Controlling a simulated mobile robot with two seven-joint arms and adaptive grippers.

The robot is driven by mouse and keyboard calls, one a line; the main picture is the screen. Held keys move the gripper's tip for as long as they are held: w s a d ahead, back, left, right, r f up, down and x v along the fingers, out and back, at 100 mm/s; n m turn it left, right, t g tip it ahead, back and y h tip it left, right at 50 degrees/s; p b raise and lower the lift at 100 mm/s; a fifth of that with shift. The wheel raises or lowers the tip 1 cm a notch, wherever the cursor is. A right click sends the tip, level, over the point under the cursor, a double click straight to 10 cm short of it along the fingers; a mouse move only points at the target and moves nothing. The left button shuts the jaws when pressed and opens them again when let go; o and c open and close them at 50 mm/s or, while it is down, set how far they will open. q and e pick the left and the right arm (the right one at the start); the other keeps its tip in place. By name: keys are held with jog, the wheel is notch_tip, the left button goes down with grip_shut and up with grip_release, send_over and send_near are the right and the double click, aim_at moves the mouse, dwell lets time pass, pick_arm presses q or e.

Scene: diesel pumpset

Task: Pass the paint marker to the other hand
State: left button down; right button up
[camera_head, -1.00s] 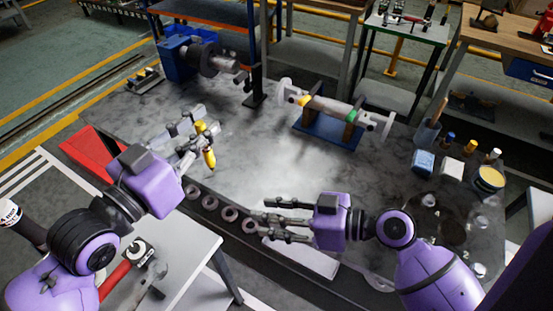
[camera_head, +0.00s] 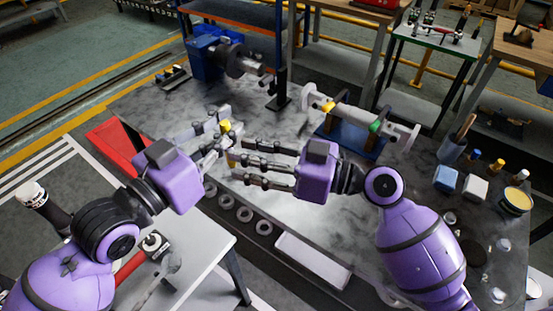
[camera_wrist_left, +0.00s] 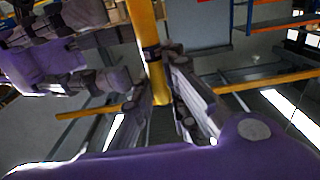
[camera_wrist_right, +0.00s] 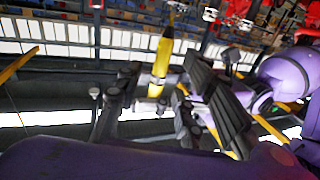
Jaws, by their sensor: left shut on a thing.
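The yellow paint marker (camera_head: 225,127) stands roughly upright in my left gripper (camera_head: 222,143), which is shut on it above the workbench. In the left wrist view the marker (camera_wrist_left: 148,45) passes between the left fingers, with a dark band around it. My right gripper (camera_head: 236,160) is open beside the left one, its fingers pointing left at the marker. In the right wrist view the marker (camera_wrist_right: 160,62) shows between the spread right fingers, with its dark tip up. I cannot tell whether a right finger touches it. The fingers partly hide the marker in the head view.
A shaft on a blue stand (camera_head: 345,138) lies behind my right gripper. A red bin (camera_head: 118,145) is at the bench's left end. Several rings (camera_head: 244,214) line the front edge near a white tray (camera_head: 312,262). Small containers (camera_head: 475,188) stand at right.

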jog(key=shift+x, duration=1.45)
grip_shut()
pick_arm(q)
jog(key=c, duration=1.7)
grip_release()
jog(key=shift+o, duration=0.2)
jog(key=shift+r, duration=0.15)
